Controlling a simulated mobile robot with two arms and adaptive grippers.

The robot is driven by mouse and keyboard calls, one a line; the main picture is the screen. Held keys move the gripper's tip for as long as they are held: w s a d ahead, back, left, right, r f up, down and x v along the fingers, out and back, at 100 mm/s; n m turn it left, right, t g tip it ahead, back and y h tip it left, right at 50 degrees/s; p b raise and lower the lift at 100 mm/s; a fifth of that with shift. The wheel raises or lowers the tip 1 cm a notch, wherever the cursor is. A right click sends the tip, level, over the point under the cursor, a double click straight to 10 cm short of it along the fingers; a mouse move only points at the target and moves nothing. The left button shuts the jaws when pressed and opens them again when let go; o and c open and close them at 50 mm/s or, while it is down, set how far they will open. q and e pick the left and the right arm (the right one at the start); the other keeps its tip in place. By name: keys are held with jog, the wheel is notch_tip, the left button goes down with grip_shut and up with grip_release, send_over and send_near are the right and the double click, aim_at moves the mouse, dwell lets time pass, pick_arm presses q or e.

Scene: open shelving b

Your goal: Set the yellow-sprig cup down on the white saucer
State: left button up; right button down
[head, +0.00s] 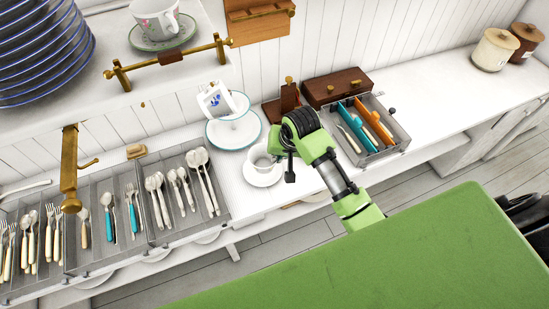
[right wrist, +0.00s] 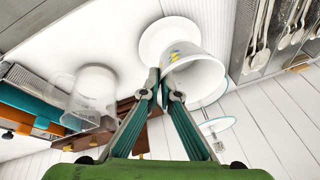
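The yellow-sprig cup (right wrist: 190,72) is white with a small yellow and blue print, and shows close up in the right wrist view. My right gripper (right wrist: 165,86) has its fingertips together at the near side of the cup; the exact pinch point is partly hidden. In the head view the right gripper (head: 279,157) is beside the cup (head: 260,157), partly covering it. The white saucer (head: 262,175) lies on the counter beneath the cup; it also shows in the right wrist view (right wrist: 163,37). I cannot tell whether cup and saucer touch. My left gripper is not in view.
A plate stand (head: 233,137) with a blue-print cup (head: 215,100) stands behind the saucer. Cutlery trays (head: 223,206) lie left. A clear tray (head: 397,141) with coloured handles and a wooden box (head: 337,86) are right. A brass-railed shelf overhangs the upper left.

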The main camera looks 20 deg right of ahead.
aim_at(264, 157)
jog(key=x, duration=0.2)
jog(key=p+x, duration=0.1)
jog(key=x, duration=0.1)
jog(key=w+d+p+x, duration=0.1)
jog(key=x, duration=0.2)
jog(key=shift+r, duration=0.15)
jog(key=shift+f, duration=0.45)
jog(key=shift+f, duration=0.1)
jog(key=shift+f, duration=0.1)
jog(key=c, duration=2.3)
grip_release()
